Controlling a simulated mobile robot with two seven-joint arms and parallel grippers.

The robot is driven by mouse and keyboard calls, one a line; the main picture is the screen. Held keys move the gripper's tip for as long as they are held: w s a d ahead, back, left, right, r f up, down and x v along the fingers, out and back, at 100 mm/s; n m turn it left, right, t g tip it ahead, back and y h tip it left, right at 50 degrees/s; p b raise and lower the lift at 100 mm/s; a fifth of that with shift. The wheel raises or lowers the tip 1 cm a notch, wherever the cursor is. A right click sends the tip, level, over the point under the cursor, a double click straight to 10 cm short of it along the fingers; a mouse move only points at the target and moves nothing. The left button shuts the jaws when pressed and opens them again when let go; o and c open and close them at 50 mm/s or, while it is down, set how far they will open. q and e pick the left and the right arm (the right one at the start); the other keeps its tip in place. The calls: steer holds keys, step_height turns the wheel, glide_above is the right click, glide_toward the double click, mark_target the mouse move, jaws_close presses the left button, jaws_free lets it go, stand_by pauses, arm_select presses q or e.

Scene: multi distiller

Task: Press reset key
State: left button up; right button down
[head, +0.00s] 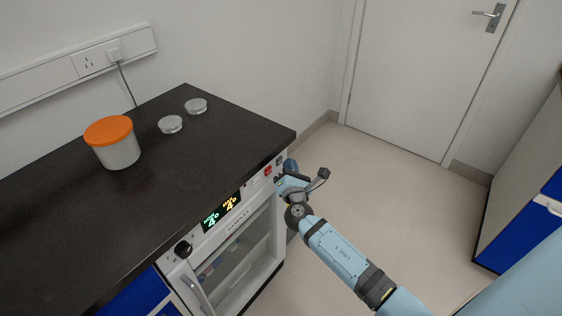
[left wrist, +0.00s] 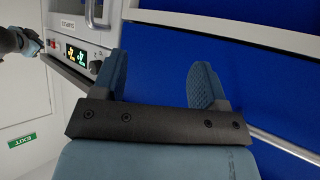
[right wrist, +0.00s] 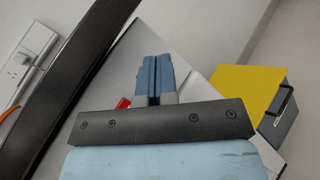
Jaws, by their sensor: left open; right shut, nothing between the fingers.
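The white device (head: 225,262) under the counter has a front panel with a lit display (head: 221,209), a black knob (head: 183,249) and a red switch (head: 268,171). A small dark item (head: 279,160) is right of the red switch. I cannot tell which control is the reset key. My right gripper (head: 288,174) is shut and empty, close to the panel's right end; contact cannot be told. In the right wrist view its fingers (right wrist: 155,78) partly hide the panel, with the red switch (right wrist: 123,103) beside them. My left gripper (left wrist: 162,80) is open and empty before a blue cabinet front.
The black counter (head: 70,215) holds an orange-lidded jar (head: 115,145) and two small round dishes (head: 170,124). A blue cabinet (head: 515,225) stands at the right. The floor (head: 400,185) between is clear.

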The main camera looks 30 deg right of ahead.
steer(key=shift+s+d, duration=0.4)
steer(key=shift+s, duration=0.5)
steer(key=shift+s+d, duration=0.35)
steer(key=shift+s, duration=0.6)
steer(key=shift+s+d, duration=0.4)
steer(key=shift+s, duration=0.5)
